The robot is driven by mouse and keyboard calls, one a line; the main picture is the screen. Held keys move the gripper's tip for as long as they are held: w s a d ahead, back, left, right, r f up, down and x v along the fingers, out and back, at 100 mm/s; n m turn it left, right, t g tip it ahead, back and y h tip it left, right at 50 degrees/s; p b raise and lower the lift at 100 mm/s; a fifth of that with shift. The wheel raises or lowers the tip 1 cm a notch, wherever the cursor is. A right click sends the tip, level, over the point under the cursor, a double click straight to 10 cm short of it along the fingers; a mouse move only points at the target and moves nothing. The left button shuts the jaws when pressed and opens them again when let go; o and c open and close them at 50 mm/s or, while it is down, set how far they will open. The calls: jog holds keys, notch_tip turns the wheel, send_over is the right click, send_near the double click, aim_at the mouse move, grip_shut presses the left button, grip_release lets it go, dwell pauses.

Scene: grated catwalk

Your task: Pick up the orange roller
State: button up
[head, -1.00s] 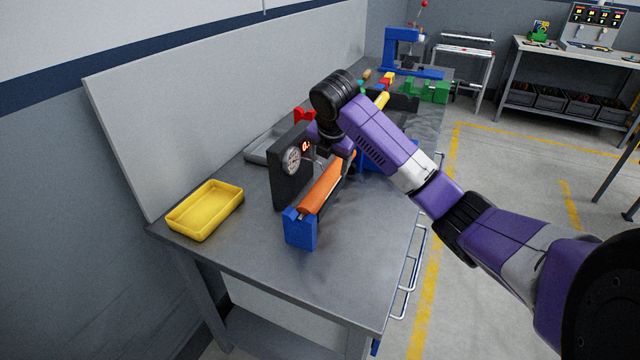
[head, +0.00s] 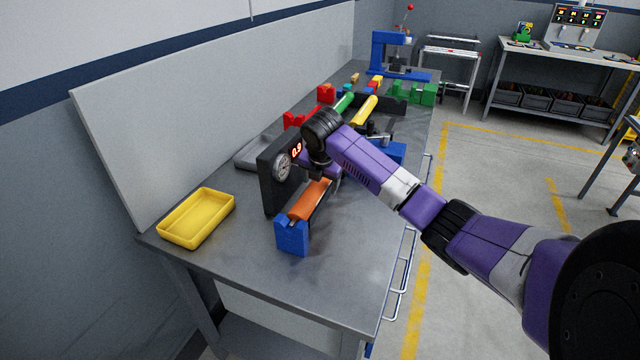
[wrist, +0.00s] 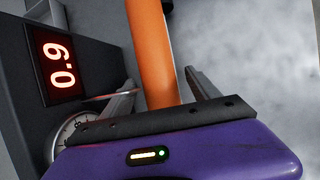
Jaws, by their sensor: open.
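The orange roller (head: 309,199) lies lengthwise in a blue support block (head: 292,236) on the grey workbench. Its far part is hidden behind my arm in the head view. In the wrist view the roller (wrist: 150,50) runs between the two open fingers of my gripper (wrist: 160,92), one finger on each side. I cannot tell whether either finger touches it. In the head view my gripper (head: 321,174) is over the far half of the roller, mostly hidden by my wrist.
A black gauge box (head: 275,180) with a dial and a red "0.9" display stands close left of the roller. A yellow tray (head: 197,218) sits at the left front. Green (head: 343,103) and yellow (head: 366,110) rollers lie farther back. The front right bench top is clear.

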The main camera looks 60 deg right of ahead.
jog(key=shift+c, duration=0.4)
jog(key=c, duration=1.4)
jog(key=shift+r, duration=0.1)
grip_shut()
